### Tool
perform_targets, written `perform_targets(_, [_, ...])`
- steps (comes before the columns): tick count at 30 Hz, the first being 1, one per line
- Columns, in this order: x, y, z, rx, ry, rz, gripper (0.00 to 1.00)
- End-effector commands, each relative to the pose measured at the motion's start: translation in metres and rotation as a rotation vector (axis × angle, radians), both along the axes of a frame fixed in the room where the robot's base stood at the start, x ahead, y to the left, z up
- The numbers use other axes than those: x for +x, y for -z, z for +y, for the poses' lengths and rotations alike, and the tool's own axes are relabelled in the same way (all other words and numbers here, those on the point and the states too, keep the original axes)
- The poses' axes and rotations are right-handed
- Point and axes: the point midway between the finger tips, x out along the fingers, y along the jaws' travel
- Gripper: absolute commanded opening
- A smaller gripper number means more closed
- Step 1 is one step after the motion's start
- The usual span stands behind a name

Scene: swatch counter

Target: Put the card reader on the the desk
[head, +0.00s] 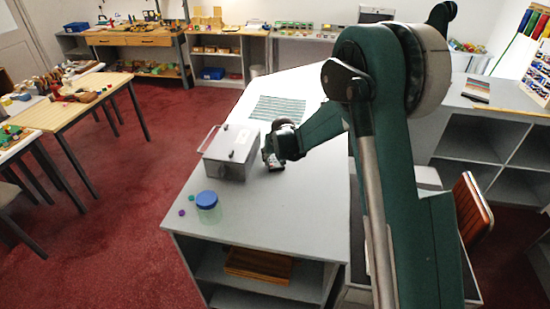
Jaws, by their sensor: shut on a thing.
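My gripper (270,157) reaches down low over the grey desk (285,215), just right of a grey metal box. It is shut on a small dark thing (277,168) at its fingertips, which looks like the card reader. The held thing is small and partly hidden by the fingers. I cannot tell whether it touches the desk top. The desk top is bare in front and to the right of my gripper.
The grey box (230,154) with a handle stands close left of my gripper. A blue-lidded jar (208,207) and two small caps (187,205) are near the left front edge. A striped green swatch (279,108) lies farther back.

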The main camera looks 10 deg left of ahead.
Motion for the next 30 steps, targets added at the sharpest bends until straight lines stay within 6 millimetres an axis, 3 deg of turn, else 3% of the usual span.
perform_targets(5, [0.000,0.003,0.000,0.000,0.000,0.000,0.25])
perform_targets(6, [0.000,0.004,0.000,0.000,0.000,0.000,0.46])
perform_targets(9, [0.000,0.003,0.000,0.000,0.000,0.000,0.59])
perform_targets(23, [0.000,0.001,0.000,0.000,0.000,0.000,0.59])
perform_targets(30, [-0.005,-0.010,-0.002,0.000,0.000,0.000,0.59])
